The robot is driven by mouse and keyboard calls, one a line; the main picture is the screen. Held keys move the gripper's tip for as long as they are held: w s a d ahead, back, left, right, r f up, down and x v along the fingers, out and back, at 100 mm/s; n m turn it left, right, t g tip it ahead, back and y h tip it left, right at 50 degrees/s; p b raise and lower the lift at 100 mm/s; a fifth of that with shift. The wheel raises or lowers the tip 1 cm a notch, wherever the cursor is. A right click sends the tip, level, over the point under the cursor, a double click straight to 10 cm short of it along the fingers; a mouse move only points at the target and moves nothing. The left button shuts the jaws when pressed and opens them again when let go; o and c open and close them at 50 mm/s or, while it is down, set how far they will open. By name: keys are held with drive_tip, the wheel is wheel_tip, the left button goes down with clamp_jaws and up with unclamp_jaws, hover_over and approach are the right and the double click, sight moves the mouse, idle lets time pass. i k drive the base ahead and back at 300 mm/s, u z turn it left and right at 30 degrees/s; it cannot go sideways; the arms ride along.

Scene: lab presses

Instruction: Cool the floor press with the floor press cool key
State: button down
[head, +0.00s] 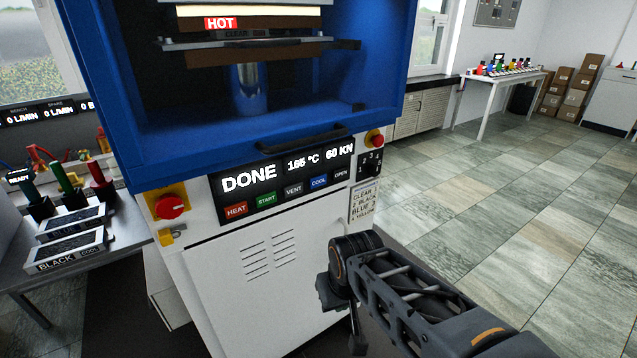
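The floor press (255,275) stands in front of me, with a blue upper housing and a white lower cabinet. Its display (286,172) reads DONE, 165 °C and 60 KN. Below the readout is a row of keys: red HEAT, green START, VENT, the blue COOL key (319,182) and OPEN. A red HOT label (220,23) shows on the platens above. My gripper (354,340) is low at the front of the cabinet, below and right of the COOL key and apart from it. Its fingers are dark and partly hidden, so its opening is unclear.
A red knob (172,207) and a red button (375,138) flank the panel. A handle bar (300,142) juts out above it. A bench (60,275) with small devices stands at left. The tiled floor at right is open, with a white table (500,80) and boxes behind.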

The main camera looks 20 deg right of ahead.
sight(318, 180)
drive_tip(key=k, duration=0.5)
drive_tip(key=u, duration=1.75)
drive_tip(key=i, duration=1.25)
drive_tip(key=z, duration=2.2)
